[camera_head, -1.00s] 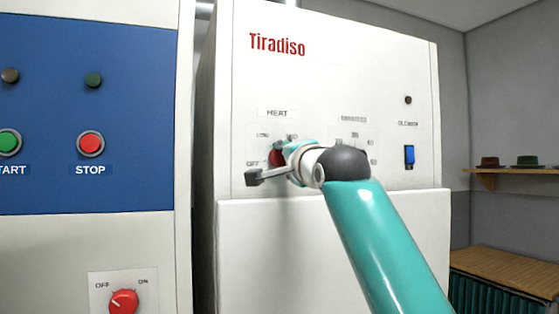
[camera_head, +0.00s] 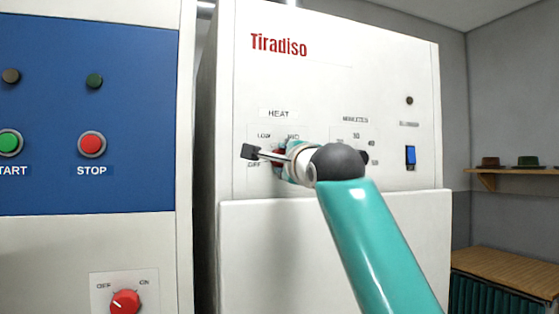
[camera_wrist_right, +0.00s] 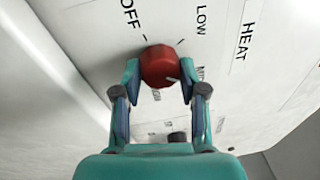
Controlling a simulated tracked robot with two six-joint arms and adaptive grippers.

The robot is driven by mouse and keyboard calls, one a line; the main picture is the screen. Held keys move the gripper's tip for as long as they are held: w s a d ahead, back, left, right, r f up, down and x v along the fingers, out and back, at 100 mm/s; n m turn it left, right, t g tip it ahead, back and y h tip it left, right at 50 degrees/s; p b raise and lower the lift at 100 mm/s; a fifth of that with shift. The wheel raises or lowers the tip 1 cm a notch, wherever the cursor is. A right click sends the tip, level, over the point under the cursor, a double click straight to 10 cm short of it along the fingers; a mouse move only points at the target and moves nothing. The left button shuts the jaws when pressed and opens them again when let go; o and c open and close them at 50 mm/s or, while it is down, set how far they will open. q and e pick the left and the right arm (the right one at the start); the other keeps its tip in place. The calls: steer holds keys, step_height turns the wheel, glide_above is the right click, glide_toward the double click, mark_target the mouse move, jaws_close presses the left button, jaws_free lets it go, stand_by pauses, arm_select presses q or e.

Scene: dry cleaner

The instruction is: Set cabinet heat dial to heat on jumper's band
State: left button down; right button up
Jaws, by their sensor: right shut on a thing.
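The white cabinet (camera_head: 330,85) marked "Tiradiso" has a red heat dial (camera_wrist_right: 160,66) under the word HEAT. My right gripper (camera_wrist_right: 158,74) is shut on this dial, one finger on each side. In the head view the dial (camera_head: 281,152) is mostly hidden behind my right gripper (camera_head: 284,158). In the wrist view OFF and LOW are readable around the dial; the other labels are partly hidden. The dial's pale mark points down and right in that view, away from OFF; the exact setting is unclear. No jumper is in view. My left gripper is not in view.
A second dial (camera_head: 365,157) sits close to the right of my wrist, partly covered. A blue switch (camera_head: 410,155) is further right. The left machine has a STOP button (camera_head: 92,144) and a red OFF/ON dial (camera_head: 125,302). Hats stand on a shelf (camera_head: 510,171).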

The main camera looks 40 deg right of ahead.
steer(key=shift+a+f, duration=0.1)
steer(key=shift+f, duration=0.05)
steer(key=o, duration=0.9)
steer(key=shift+o, duration=1.2)
steer(key=shift+w+f, duration=0.1)
steer(key=shift+w, duration=0.25)
steer(key=shift+s, duration=0.25)
steer(key=v, duration=0.7)
steer(key=shift+s, duration=0.25)
